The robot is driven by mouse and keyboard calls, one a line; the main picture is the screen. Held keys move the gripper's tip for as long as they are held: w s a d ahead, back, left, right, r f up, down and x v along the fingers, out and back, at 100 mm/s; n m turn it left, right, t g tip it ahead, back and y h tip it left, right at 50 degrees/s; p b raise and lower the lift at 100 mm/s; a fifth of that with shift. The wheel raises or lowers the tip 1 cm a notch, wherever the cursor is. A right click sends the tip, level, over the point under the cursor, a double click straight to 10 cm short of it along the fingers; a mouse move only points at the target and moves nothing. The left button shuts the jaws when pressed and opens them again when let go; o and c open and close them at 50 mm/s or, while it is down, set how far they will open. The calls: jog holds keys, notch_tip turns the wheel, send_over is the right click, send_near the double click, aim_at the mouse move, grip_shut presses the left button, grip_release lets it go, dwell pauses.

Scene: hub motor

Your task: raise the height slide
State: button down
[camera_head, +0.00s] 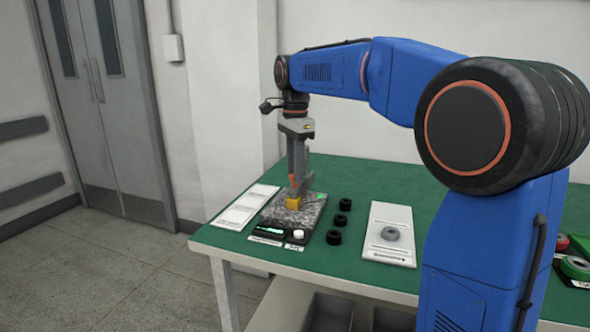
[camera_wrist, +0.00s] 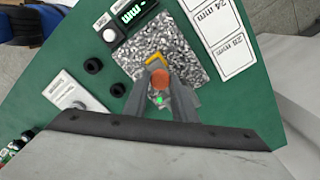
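A speckled granite plate (camera_head: 310,212) lies on the green table, with a yellow part (camera_head: 294,202) standing on it. In the wrist view the yellow part (camera_wrist: 154,54) is an angled piece just beyond an orange round part (camera_wrist: 160,79). My gripper (camera_head: 297,186) points down over the plate. In the wrist view its fingers (camera_wrist: 160,88) flank the orange part; I cannot tell whether they press on it. The arm and gripper hide much of the gauge, and I cannot make out the slide's height.
A dark readout with green digits (camera_head: 267,233) and a white button (camera_head: 298,234) sit at the plate's front. Three black rings (camera_head: 334,237) stand to the right. A white board (camera_head: 376,250) holds a grey ring (camera_head: 390,233). White size cards (camera_head: 233,215) lie left.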

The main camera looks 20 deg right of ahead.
jog(key=shift+r, duration=1.5)
jog(key=c, duration=1.5)
grip_release()
jog(key=shift+o, duration=0.2)
notch_tip(320, 180, up, 17)
jog(key=shift+r, duration=0.2)
